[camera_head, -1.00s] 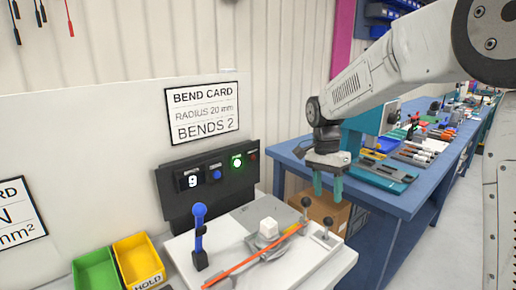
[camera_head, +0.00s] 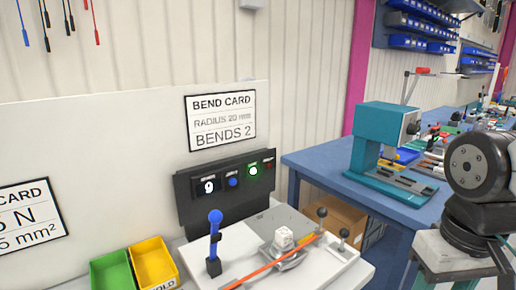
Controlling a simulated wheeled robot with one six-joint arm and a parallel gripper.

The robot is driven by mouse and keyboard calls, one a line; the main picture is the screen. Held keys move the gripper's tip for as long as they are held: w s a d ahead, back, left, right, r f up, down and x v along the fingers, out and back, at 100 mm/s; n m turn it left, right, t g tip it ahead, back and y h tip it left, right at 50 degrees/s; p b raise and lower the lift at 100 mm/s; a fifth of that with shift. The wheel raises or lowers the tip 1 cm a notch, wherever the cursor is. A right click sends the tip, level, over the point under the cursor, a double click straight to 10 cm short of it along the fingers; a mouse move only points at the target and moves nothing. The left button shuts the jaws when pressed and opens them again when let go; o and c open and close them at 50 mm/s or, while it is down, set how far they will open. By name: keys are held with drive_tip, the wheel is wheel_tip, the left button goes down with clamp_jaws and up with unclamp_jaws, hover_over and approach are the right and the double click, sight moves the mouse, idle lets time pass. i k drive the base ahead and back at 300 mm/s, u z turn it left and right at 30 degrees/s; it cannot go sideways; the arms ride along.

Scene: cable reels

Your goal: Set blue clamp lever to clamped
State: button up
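The blue clamp lever (camera_head: 215,232) stands upright on the left part of the white bench plate, with a round blue knob on top and a dark base block. An orange cable (camera_head: 268,266) runs diagonally across the plate past a white block (camera_head: 284,238).
A dark panel (camera_head: 182,190) with a lit green light stands behind the plate. Two dark-knobbed levers (camera_head: 321,213) stand at the plate's right. Green (camera_head: 110,273) and yellow (camera_head: 153,264) bins sit left. A blue table (camera_head: 316,162) with a teal press (camera_head: 380,135) stands behind right.

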sight(215, 217)
drive_tip(key=z, duration=0.25)
drive_tip(key=k, duration=0.6)
drive_tip(key=z, duration=0.6)
drive_tip(key=k, duration=0.75)
drive_tip(key=u, duration=0.15)
drive_tip(key=i, duration=0.5)
drive_tip(key=u, duration=1.15)
drive_tip(key=i, duration=0.7)
drive_tip(key=u, duration=0.15)
